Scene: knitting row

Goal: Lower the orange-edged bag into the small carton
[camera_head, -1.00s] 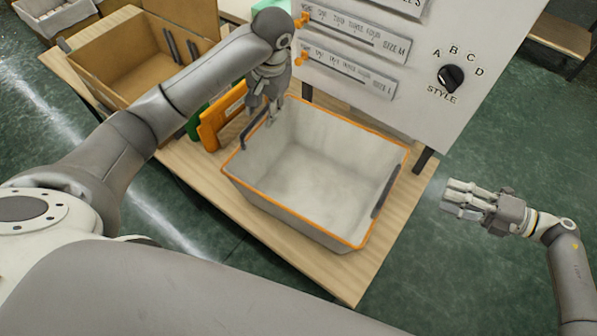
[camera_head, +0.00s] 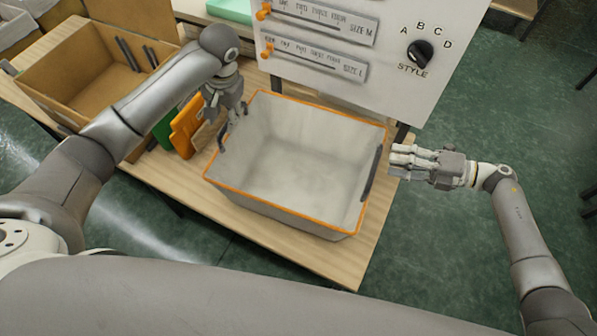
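The orange-edged bag (camera_head: 297,209) is a grey, open, bin-like bag with an orange rim and two dark handles. It stands upright and empty on the wooden table. My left gripper (camera_head: 228,118) points down at the bag's left handle (camera_head: 222,138); whether its fingers are closed on it is unclear. My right gripper (camera_head: 393,161) is open and empty, just right of the right handle (camera_head: 371,174), with a small gap between. A brown open carton (camera_head: 62,72) stands at the table's upper left, partly hidden by my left arm; it may be the small carton.
Orange and green boards (camera_head: 184,128) stand between the carton and the bag. A white machine panel (camera_head: 370,65) with sliders and a style knob (camera_head: 420,51) rises behind the bag. The wooden table (camera_head: 330,263) has a bare front strip. Green floor is free at right.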

